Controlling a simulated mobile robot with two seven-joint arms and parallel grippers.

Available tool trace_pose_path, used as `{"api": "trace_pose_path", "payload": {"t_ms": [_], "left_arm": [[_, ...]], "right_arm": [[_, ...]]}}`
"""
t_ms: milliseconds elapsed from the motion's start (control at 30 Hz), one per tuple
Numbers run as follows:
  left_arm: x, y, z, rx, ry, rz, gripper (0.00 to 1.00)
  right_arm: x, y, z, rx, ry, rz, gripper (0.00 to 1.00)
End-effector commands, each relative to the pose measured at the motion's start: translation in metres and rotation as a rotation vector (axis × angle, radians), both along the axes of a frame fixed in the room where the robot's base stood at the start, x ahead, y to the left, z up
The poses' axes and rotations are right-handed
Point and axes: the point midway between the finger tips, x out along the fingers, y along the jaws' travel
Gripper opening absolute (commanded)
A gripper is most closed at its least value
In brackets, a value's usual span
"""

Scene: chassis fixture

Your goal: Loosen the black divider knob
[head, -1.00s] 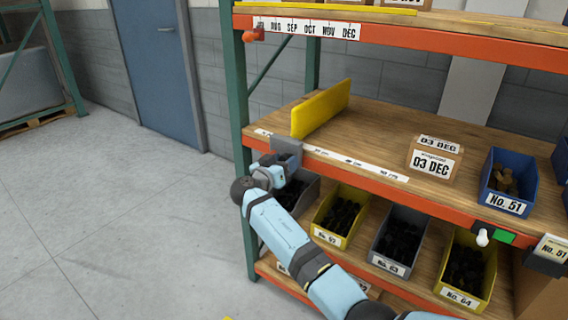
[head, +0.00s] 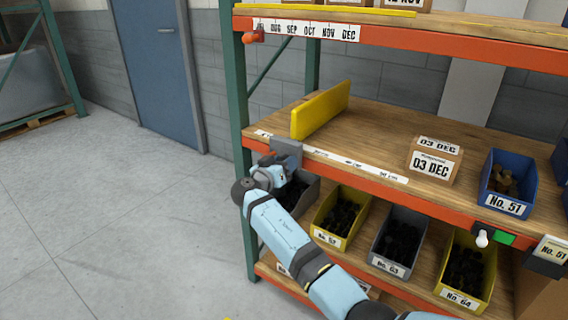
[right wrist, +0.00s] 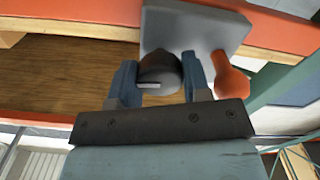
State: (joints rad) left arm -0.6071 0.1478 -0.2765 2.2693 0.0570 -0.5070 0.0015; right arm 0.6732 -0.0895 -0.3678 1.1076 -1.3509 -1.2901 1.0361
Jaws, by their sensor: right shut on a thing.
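The yellow divider (head: 320,108) stands upright on the middle shelf, above a grey bracket (head: 287,150) on the orange shelf beam. The black divider knob (right wrist: 159,70) sticks out from the grey bracket in the right wrist view, with a pale mark on its lower side. My right gripper (right wrist: 160,72) has one blue finger on each side of the knob and is shut on it. In the head view my right gripper (head: 284,172) is at the bracket and the knob is hidden. My left gripper is not in view.
An orange-red knob (right wrist: 231,75) sits close to the right finger in the right wrist view. Bins, including a yellow one (head: 341,219), stand on the shelf below my right gripper. A carton (head: 434,162) and blue bin (head: 507,181) stand farther right.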

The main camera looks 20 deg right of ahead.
Motion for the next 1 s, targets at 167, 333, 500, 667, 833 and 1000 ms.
{"api": "trace_pose_path", "payload": {"t_ms": [167, 333, 500, 667, 833, 1000], "left_arm": [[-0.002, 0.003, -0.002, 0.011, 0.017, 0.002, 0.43], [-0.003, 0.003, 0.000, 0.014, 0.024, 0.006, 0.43], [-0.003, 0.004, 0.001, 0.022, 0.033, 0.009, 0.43], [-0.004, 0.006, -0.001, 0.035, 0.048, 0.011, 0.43], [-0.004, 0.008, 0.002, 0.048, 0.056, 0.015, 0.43], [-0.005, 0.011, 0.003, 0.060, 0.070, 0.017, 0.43]], "right_arm": [[0.000, 0.000, 0.001, -0.089, 0.116, 0.000, 0.20], [0.000, 0.000, 0.002, -0.188, 0.243, 0.000, 0.20], [0.000, 0.000, 0.002, -0.288, 0.371, 0.001, 0.20], [0.000, 0.000, 0.003, -0.382, 0.492, 0.001, 0.20], [0.000, 0.000, 0.003, -0.481, 0.619, 0.001, 0.20], [0.000, 0.000, 0.003, -0.581, 0.747, 0.001, 0.20]]}}
